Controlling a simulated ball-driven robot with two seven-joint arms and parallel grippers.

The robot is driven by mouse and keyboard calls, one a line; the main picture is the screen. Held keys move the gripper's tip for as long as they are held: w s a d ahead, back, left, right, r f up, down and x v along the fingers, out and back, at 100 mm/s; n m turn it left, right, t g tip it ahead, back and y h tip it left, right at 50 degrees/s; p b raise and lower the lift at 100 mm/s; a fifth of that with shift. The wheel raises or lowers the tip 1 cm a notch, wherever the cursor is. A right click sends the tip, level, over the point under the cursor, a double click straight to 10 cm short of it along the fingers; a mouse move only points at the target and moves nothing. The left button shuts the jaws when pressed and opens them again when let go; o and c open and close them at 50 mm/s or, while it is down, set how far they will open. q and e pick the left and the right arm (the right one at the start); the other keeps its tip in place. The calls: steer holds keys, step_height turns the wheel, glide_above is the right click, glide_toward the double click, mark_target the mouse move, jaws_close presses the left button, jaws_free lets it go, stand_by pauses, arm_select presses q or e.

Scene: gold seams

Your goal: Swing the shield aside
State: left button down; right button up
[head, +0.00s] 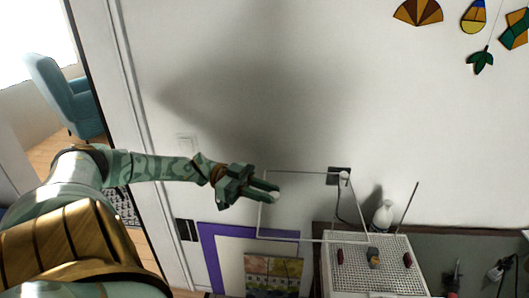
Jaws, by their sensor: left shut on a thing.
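The shield (310,205) looks like a clear pane with a thin pale frame, standing out to the left of a machine with a white grid top (350,280). My left gripper (272,191) is at the shield's left edge, with its green fingers shut on a small pale part there, which they partly hide. The shield's right side reaches toward a dark fitting with a pale knob (344,176) near the wall. My right gripper is not in view.
Small dark red and grey pieces (373,256) lie on the grid top. A white bottle-like object (383,215) and a thin upright rod (409,207) stand behind it. A purple-edged board (208,235) is below my left gripper. Coloured glass pieces (418,12) hang at upper right.

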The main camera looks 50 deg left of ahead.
arm_select(q)
steer(key=c, duration=1.3)
jaws_free()
steer(key=shift+o, duration=0.2)
steer(key=shift+a, duration=0.1)
steer(key=b+v, duration=0.5)
steer(key=v, duration=1.1)
steer(key=shift+w+a+f, duration=0.1)
steer(key=shift+f, duration=0.05)
